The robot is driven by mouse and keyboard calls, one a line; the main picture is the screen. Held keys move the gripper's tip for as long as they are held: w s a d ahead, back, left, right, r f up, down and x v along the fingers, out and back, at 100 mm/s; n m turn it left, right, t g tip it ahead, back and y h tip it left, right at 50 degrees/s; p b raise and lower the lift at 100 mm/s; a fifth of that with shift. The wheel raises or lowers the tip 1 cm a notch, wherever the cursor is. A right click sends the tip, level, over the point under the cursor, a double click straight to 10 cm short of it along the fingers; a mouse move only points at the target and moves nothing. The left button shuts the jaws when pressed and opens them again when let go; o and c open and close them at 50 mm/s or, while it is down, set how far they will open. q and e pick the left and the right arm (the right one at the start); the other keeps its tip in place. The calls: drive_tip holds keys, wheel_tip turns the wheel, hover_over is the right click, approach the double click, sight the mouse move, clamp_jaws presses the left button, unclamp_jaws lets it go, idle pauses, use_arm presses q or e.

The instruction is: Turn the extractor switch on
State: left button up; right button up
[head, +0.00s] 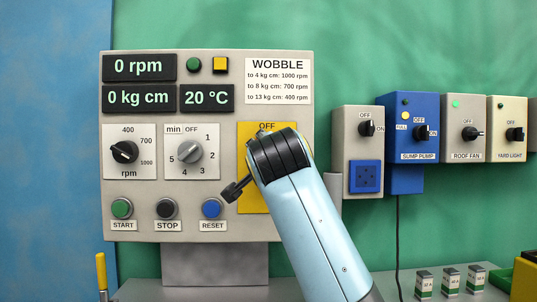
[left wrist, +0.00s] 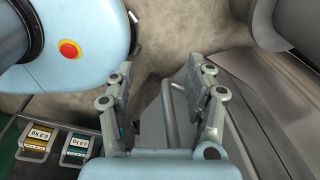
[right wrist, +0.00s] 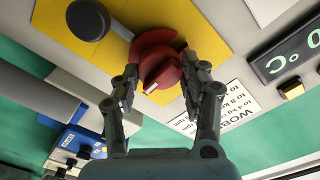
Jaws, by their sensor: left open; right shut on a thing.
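The spin machine's control panel (head: 205,235) fills the middle of the head view. Its yellow plate (head: 247,143), with an OFF label at the top, is mostly hidden behind my right arm. In the right wrist view a red rotary switch (right wrist: 160,66) sits on the yellow plate (right wrist: 205,30). A small white mark shows on its knob. My right gripper (right wrist: 158,78) has its fingers on both sides of this knob and is shut on it. No extractor name is readable on it. My left gripper (left wrist: 160,78) is open and empty, away from the panel.
To the right on the wall are an unnamed OFF/ON switch box (head: 350,150) and the sump pump (head: 418,128), roof fan (head: 466,145) and yard light (head: 513,150) switches. Small fuse boxes (head: 450,281) stand below. Two weight-marked blocks (left wrist: 36,140) show in the left wrist view.

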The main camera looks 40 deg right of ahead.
drive_tip(key=shift+f, duration=0.1)
drive_tip(key=o, duration=1.2)
drive_tip(key=shift+r, duration=0.2)
wheel_tip(320, 180, up, 10)
drive_tip(key=shift+f, duration=0.15)
